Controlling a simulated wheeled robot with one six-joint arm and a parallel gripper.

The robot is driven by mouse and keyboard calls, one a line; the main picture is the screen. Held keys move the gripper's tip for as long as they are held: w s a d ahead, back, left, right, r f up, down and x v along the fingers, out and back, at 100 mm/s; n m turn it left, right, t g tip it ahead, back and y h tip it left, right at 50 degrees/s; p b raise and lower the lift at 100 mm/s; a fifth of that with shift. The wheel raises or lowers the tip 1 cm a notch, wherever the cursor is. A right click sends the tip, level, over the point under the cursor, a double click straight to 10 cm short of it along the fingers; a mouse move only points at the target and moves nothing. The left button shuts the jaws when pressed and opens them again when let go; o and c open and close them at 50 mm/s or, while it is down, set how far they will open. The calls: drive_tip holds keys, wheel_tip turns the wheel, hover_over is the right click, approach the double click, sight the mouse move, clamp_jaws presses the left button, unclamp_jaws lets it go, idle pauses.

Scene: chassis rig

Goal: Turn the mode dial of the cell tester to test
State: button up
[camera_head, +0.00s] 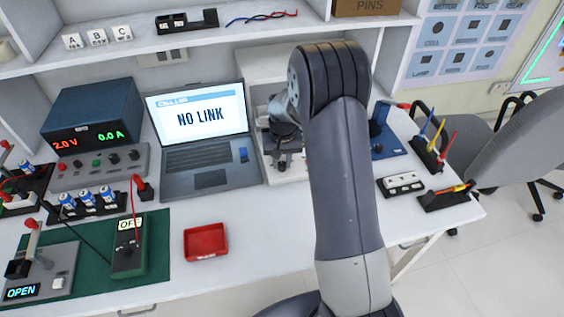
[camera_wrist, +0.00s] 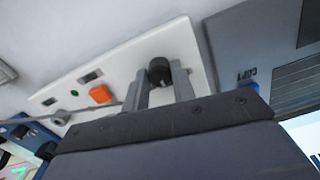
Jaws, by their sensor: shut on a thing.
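The cell tester (camera_head: 297,174) is a white unit right of the laptop, largely hidden by my arm in the head view. In the wrist view its white panel (camera_wrist: 121,69) carries a black round dial (camera_wrist: 159,69), an orange button (camera_wrist: 101,94) and a small green light. My gripper (camera_wrist: 161,84) is shut on the dial, with a grey finger on each side of it. In the head view my gripper (camera_head: 284,160) is down at the tester. The dial's pointer and mode labels cannot be read.
The laptop (camera_head: 199,140) reading "NO LINK" stands close left of the tester. A power supply (camera_head: 93,118) shows 2.0 V and 0.0 A. Tool holders stand at the right.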

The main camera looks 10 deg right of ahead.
sight(282, 163)
idle(0.5)
drive_tip(key=o, duration=1)
wheel_tip(282, 163, up, 11)
drive_tip(key=shift+f, duration=0.1)
wheel_tip(282, 163, down, 11)
idle(0.6)
idle(0.4)
